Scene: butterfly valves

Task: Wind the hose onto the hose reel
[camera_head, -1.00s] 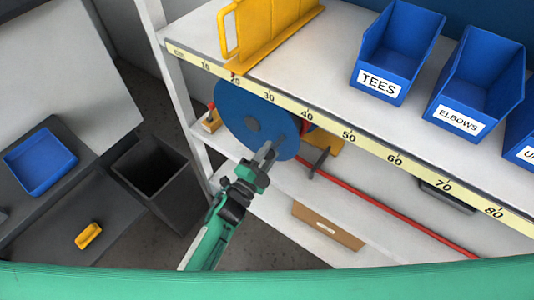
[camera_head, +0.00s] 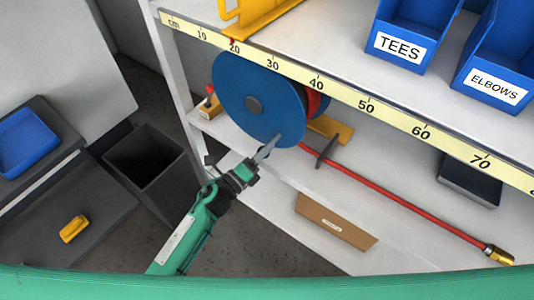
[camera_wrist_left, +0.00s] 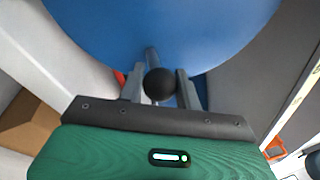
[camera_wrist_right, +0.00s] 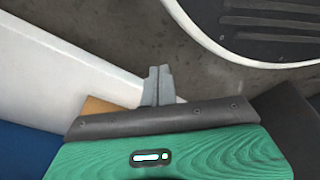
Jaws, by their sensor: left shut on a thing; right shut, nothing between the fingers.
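The hose reel (camera_head: 240,85) has a blue disc facing me and stands on the lower shelf. The red hose (camera_head: 390,191) runs from the reel through a dark guide post (camera_head: 326,152) along the shelf to a brass end fitting (camera_head: 498,255). My left gripper (camera_head: 264,152) is at the disc's lower edge, shut on the crank handle. In the left wrist view the handle's black knob (camera_wrist_left: 159,83) sits between the fingers, against the blue disc. My right gripper (camera_wrist_right: 158,85) shows only in its own wrist view, shut and empty.
The upper shelf edge carries a centimetre scale (camera_head: 365,105) above the reel. Blue bins marked TEES (camera_head: 398,47) and ELBOWS (camera_head: 496,87) stand on top. A black bin (camera_head: 146,160) stands left.

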